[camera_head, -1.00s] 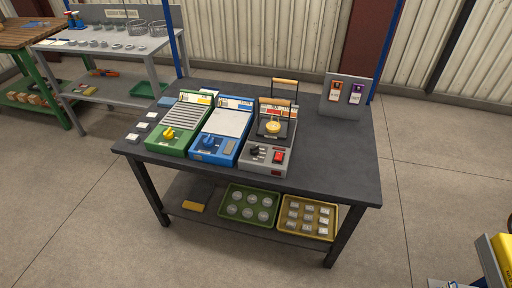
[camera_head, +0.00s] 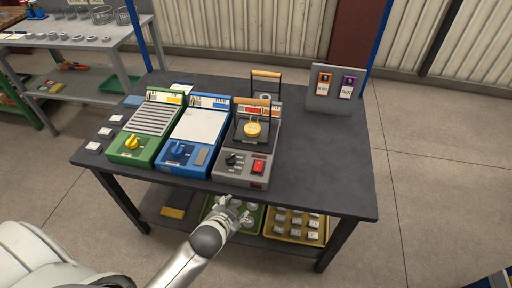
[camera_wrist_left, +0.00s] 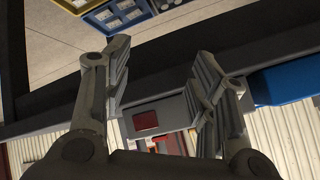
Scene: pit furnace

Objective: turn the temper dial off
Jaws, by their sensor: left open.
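Three units stand on the dark table, each with a dial: a yellow dial (camera_head: 132,142) on the green unit (camera_head: 137,157), a blue dial (camera_head: 179,150) on the blue unit (camera_head: 196,165), and a black dial (camera_head: 231,159) on the grey unit (camera_head: 228,178). Labels are too small to read, so I cannot tell which is the temper dial. My left gripper (camera_head: 232,210) is in front of the table's front edge, near the grey unit and apart from every dial. It is open and empty in the wrist view (camera_wrist_left: 160,70), where the grey unit's front (camera_wrist_left: 170,112) shows beyond the fingers. My right gripper is not in view.
The grey unit has a red switch (camera_head: 258,167) and a raised wooden handle. A panel with two tags (camera_head: 333,92) stands at the back right. The dark table's right part (camera_head: 330,165) is clear. A green tray and a yellow tray (camera_head: 273,239) sit on the lower shelf.

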